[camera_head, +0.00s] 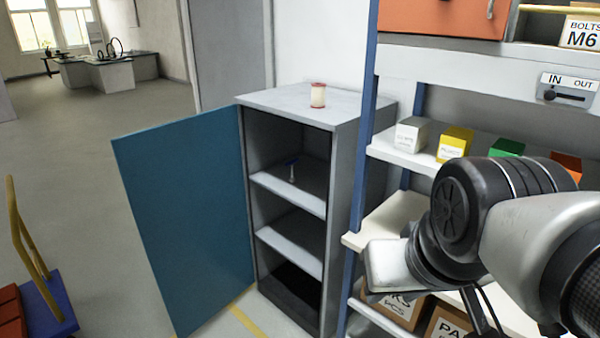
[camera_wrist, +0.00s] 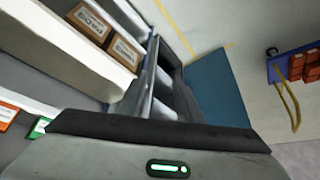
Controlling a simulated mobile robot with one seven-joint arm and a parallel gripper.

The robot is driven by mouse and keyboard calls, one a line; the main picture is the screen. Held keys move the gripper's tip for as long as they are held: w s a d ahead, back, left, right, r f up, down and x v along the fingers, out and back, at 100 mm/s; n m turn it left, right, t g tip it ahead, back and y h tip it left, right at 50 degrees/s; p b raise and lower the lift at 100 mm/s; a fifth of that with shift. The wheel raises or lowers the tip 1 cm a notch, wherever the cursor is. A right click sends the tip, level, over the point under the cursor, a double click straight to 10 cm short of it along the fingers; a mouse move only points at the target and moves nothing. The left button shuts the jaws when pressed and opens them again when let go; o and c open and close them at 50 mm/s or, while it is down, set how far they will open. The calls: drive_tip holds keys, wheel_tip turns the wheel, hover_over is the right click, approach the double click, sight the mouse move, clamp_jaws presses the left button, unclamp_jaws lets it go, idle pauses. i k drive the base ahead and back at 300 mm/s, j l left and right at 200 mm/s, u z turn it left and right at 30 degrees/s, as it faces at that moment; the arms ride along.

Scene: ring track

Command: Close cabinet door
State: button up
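The grey cabinet (camera_head: 345,112) stands in the middle of the head view with its front open. Its blue door (camera_head: 185,215) is hinged at the cabinet's left front edge and stands wide open, swung out to the left. The door also shows in the wrist view (camera_wrist: 215,88), beyond the cabinet. My gripper (camera_head: 392,266) is at the right, in front of the shelf rack, apart from the door and cabinet. Part of its body fills the bottom of the wrist view (camera_wrist: 160,145). Its fingers cannot be made out, and I see nothing held.
A shelf rack (camera_head: 366,165) with small coloured boxes and cartons stands right of the cabinet, close to my arm. A blue trolley (camera_head: 48,305) is at lower left.

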sight(182, 179)
drive_tip(key=i+j, duration=0.2)
drive_tip(key=j, duration=0.35)
drive_tip(key=i+j, duration=0.2)
drive_tip(key=j, duration=0.3)
drive_tip(key=i+j+z, duration=0.1)
drive_tip(key=j, duration=0.45)
drive_tip(key=i+j, duration=0.25)
drive_tip(key=j, duration=0.25)
drive_tip(key=i+j+z, duration=0.1)
drive_tip(key=j, duration=0.45)
drive_tip(key=i+j, duration=0.25)
drive_tip(key=j, duration=0.3)
drive_tip(key=i+j, duration=0.15)
drive_tip(key=j, duration=0.4)
drive_tip(key=i+j+z, duration=0.1)
drive_tip(key=j, duration=0.45)
